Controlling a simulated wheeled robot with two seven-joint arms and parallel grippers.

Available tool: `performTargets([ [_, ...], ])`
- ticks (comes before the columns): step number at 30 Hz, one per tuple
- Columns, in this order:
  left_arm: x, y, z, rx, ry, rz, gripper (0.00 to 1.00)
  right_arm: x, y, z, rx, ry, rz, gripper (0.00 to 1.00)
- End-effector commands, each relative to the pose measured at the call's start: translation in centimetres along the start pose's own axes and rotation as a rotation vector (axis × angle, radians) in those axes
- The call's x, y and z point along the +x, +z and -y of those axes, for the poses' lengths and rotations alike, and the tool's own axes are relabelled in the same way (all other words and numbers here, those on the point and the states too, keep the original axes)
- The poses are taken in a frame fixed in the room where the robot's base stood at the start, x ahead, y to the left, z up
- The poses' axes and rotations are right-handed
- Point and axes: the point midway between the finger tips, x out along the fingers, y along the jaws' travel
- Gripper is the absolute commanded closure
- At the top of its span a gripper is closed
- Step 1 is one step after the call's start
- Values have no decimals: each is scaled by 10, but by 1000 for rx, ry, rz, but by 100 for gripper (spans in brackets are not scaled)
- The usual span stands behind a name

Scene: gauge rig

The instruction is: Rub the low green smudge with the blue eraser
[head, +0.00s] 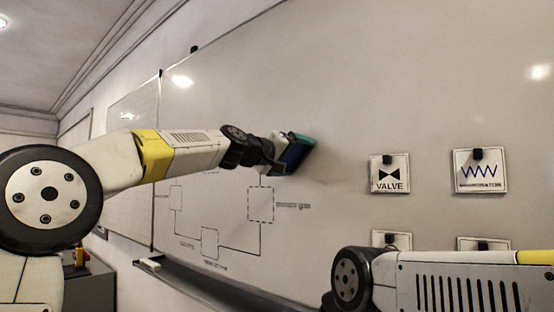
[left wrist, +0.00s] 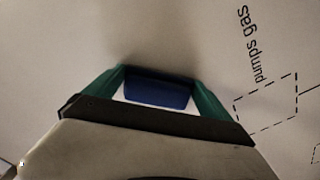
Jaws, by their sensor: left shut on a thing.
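The blue eraser (head: 296,154) is at the end of my left arm in the head view, close against the whiteboard (head: 360,90). My left gripper (head: 291,150) is shut on it. In the left wrist view, the eraser's blue face (left wrist: 155,93) shows between the teal fingers of the left gripper (left wrist: 156,97). I cannot tell whether the eraser touches the board. I see no green smudge in either view; the eraser and arm hide part of the board. My right arm shows at the lower right, but its gripper is out of view.
A dashed-box diagram (head: 261,205) is drawn on the board below the eraser. A valve card (head: 390,186) and a zigzag card (head: 478,185) hang to the right, with more cards below. A tray (head: 205,286) runs along the board's bottom edge, with a white block (head: 150,265) at its left.

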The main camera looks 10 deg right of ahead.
Motion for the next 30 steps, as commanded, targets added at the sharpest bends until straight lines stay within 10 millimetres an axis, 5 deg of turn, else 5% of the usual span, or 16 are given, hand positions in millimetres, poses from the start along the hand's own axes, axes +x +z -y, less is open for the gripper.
performTargets([
  [30, 2, 47, -47, 2, 2, 2, 38, 0, 0, 0, 0, 0, 0, 64],
])
